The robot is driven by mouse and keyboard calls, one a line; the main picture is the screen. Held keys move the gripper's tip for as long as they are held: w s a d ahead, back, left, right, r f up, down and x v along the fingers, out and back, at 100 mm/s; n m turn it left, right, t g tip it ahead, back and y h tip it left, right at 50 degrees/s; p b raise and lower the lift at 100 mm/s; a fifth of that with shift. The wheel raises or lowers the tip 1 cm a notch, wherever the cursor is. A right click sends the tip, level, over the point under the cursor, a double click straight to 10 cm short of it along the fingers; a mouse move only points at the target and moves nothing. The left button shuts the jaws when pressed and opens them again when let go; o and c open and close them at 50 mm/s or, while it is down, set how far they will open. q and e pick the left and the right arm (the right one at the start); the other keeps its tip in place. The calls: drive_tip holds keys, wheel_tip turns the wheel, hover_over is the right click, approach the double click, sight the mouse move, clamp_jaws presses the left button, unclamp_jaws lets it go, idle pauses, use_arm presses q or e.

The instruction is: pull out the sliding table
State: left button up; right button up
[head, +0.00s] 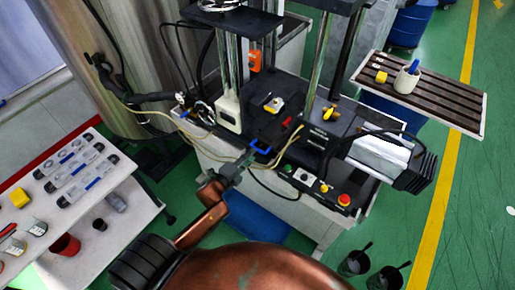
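The press machine stands in the middle, with metal columns over a dark bed. The sliding table (268,124) looks like the dark plate between the columns, with a small mould-like part (274,104) on it. A blue handle (260,149) is at its front edge. My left gripper (236,168) is just in front of and left of the blue handle. It is small and dark here, and I cannot tell whether its fingers are open or shut or touch the handle. My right gripper is not in view.
A control panel with a red button (343,200) is at the machine's front right. A slatted tray (447,99) holds a cup and a yellow block. A white parts table (95,205) stands left. Cables (150,115) hang near the machine. Two dark buckets (355,262) stand lower right.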

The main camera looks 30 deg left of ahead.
sight(258, 149)
use_arm(q)
drive_tip(key=x, duration=0.6)
drive_tip(key=shift+c, duration=0.2)
clamp_jaws()
idle(0.5)
